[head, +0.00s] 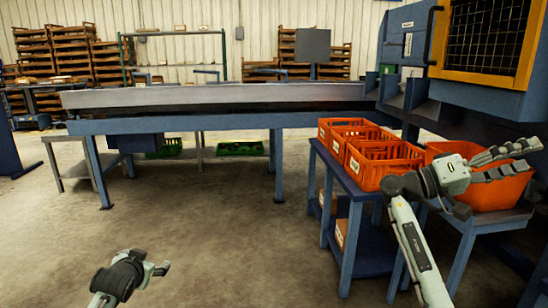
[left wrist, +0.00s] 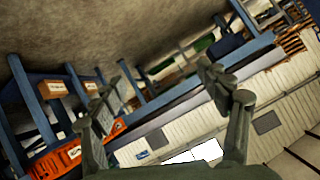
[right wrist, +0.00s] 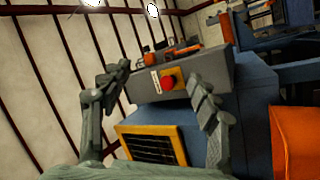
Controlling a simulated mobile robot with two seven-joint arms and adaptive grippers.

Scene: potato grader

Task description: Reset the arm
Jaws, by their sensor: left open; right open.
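My left gripper (head: 158,268) is low over the bare floor at the lower left of the head view. It is open and empty; in the left wrist view its fingers (left wrist: 165,85) are spread apart with nothing between them. My right gripper (head: 512,160) is raised at the right of the head view, in front of an orange bin (head: 496,193). It is open and empty; in the right wrist view its fingers (right wrist: 160,90) are wide apart, with a red button (right wrist: 167,82) on a grey panel visible between them in the background.
Orange crates (head: 372,184) stand on a blue table (head: 349,263) left of my right arm. A long conveyor (head: 230,96) crosses behind. A blue machine with a yellow-framed grille (head: 487,36) stands at the right. The floor (head: 225,240) between my arms is clear.

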